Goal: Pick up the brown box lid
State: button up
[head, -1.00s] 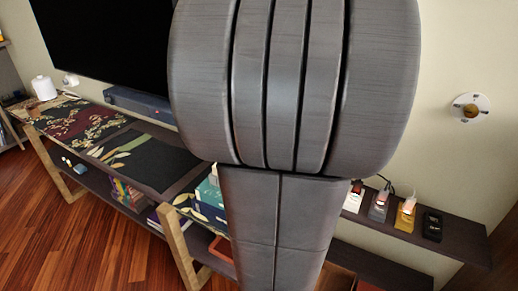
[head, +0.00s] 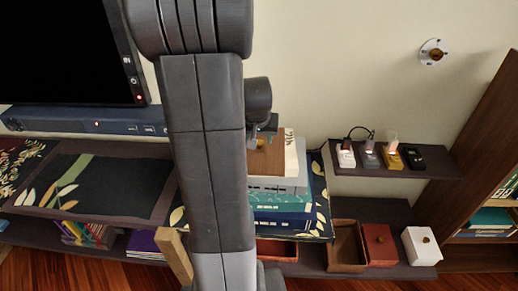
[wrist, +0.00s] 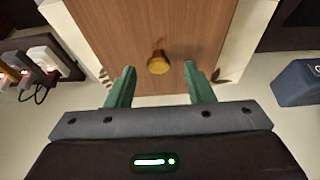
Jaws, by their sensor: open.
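The brown box lid (head: 268,160) lies flat on top of a stack of books (head: 283,207), right of my arm in the head view. In the wrist view the lid (wrist: 135,30) is a wood-brown panel with a small brass knob (wrist: 158,63) near its edge. My gripper (wrist: 159,70) is open and empty, its two green fingers apart on either side of the knob. I cannot tell whether the fingers touch the lid. In the head view my gripper (head: 262,128) is partly hidden and sits just above the lid. An open brown box (head: 346,246) stands on the lower shelf.
A reddish-brown box (head: 379,245) and a white box (head: 421,247), both with knobbed lids, stand right of the open box. A small wall shelf (head: 440,170) holds several plugged-in devices. A television (head: 60,50) and soundbar (head: 85,122) are at left, a bookcase (head: 480,160) at right.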

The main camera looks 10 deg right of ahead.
aim_at(259, 147)
jog(key=shift+x, duration=1.25)
jog(key=shift+d, duration=0.1)
grip_shut()
jog(key=shift+r, duration=0.1)
